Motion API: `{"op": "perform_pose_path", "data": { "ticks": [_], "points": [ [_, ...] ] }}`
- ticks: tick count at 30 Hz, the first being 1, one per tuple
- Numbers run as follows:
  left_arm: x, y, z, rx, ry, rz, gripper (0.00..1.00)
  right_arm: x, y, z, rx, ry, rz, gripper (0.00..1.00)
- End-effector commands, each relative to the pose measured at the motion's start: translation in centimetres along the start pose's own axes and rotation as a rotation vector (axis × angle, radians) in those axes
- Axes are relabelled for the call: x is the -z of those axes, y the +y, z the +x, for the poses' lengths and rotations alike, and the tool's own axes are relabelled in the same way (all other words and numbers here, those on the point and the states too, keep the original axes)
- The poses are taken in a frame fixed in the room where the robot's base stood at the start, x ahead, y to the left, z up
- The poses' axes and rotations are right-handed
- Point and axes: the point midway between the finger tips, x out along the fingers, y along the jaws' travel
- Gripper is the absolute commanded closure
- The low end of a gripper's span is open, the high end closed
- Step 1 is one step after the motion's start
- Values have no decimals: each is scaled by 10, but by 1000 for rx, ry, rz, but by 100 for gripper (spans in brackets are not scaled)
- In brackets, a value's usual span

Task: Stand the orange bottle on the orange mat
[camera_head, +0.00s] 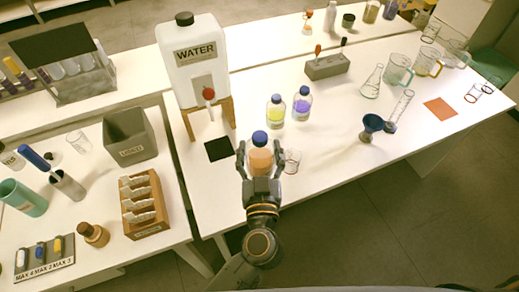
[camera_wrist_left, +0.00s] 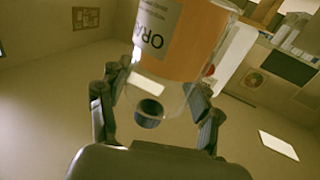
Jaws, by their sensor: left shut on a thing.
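The orange bottle (camera_head: 260,160) has a blue cap and looks upright near the front edge of the table. My left gripper (camera_head: 259,152) is shut on it, with one finger on each side of its body. In the left wrist view the bottle (camera_wrist_left: 190,40), with part of a label, shows between the fingers (camera_wrist_left: 158,100). I cannot tell whether its base touches the table. The orange mat (camera_head: 440,108) lies flat and bare at the right part of the table, well apart from the bottle. My right gripper is not in view.
A small glass (camera_head: 292,161) stands close to the bottle's right. Yellow (camera_head: 276,113) and purple (camera_head: 302,106) bottles stand behind it. A blue funnel (camera_head: 372,125) and a cylinder (camera_head: 400,107) stand left of the mat. A black mat (camera_head: 219,149) lies to the left.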

Motion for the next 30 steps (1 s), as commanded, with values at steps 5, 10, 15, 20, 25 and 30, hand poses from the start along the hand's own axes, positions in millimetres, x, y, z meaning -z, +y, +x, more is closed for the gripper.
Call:
{"op": "perform_pose_path", "data": {
  "ticks": [5, 10, 15, 20, 25, 30],
  "points": [
    [2, 0, 0, 0, 3, -1, 80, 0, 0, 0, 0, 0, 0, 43],
    [-1, -7, -1, 5, 1, 0, 80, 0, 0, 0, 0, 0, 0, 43],
    [-12, -58, -14, 36, -2, 6, 80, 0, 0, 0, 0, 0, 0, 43],
    [-12, -131, -39, 65, -2, 7, 80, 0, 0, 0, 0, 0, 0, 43],
    [6, -184, -65, 57, 1, 5, 80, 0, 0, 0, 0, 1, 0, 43],
    [25, -207, -80, 33, 3, 2, 80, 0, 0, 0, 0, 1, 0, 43]
  ]
}}
